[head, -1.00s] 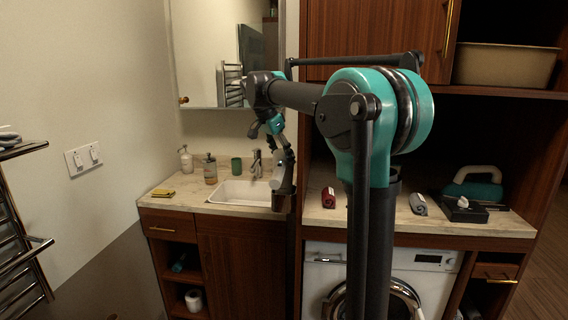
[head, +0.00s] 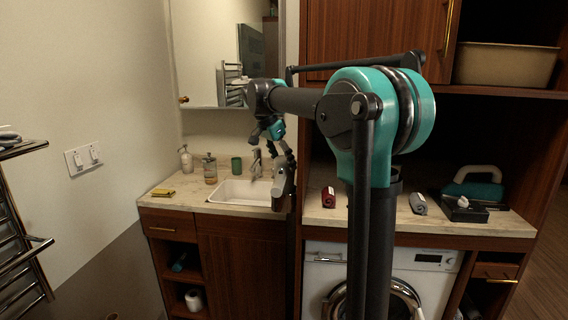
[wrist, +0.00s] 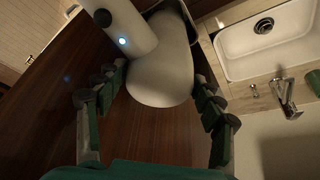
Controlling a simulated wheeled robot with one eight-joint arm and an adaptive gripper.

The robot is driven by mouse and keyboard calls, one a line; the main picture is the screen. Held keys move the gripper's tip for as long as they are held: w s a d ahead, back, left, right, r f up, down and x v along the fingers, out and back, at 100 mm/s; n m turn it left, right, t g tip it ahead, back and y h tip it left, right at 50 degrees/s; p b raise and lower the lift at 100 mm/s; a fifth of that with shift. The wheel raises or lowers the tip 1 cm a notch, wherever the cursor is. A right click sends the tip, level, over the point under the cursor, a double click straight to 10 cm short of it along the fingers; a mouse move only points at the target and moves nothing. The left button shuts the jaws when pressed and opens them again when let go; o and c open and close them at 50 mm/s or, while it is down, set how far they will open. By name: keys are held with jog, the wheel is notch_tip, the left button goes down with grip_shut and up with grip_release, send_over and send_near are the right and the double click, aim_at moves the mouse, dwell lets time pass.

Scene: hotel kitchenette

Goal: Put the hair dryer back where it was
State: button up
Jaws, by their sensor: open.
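The hair dryer (wrist: 160,75) is pale grey in the wrist view, with a rounded barrel and a handle (wrist: 122,25) bearing a small lit button. My gripper (wrist: 158,80) is open, with one finger on each side of the barrel. I cannot tell whether either finger touches it. In the head view my gripper (head: 282,153) points down at the right side of the sink, and the dryer (head: 283,187) shows dark below it, beside the wooden partition. The dryer's far end and any holder or support are hidden.
The white sink (head: 240,192) and tap (head: 256,163) are close to the left of the dryer.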

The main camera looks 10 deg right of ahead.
jog(key=v, duration=1.1)
jog(key=shift+a+r, duration=0.2)
jog(key=shift+r, duration=0.05)
jog(key=shift+s, duration=0.1)
jog(key=shift+c, duration=0.6)
